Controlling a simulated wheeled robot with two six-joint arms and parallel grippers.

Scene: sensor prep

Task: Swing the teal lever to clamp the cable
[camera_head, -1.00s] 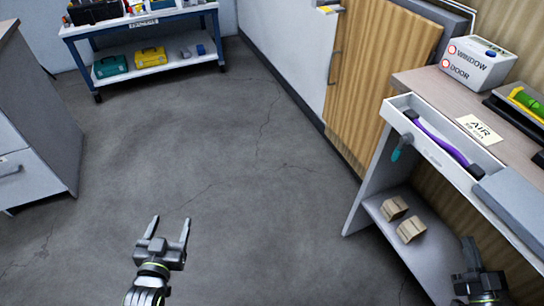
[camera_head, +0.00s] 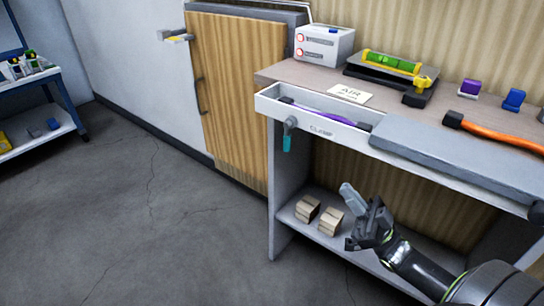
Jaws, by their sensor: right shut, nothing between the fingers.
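The teal lever (camera_head: 287,143) hangs down from a grey pivot on the front left of the white tray (camera_head: 262,105) at the bench edge. A purple cable (camera_head: 330,116) lies inside the tray, partly hidden by its front wall, which is marked "CLAMP". My right gripper (camera_head: 346,192) is shut and empty, below and to the right of the lever, in front of the lower shelf and apart from the lever. My left gripper is out of view.
Two small cardboard boxes (camera_head: 307,209) stand on the lower shelf (camera_head: 290,212). A grey slab (camera_head: 455,150) covers the bench front right of the tray. An orange cable (camera_head: 500,136), a white box (camera_head: 323,45) and a yellow-green level (camera_head: 391,62) are on the bench. The floor at left is clear.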

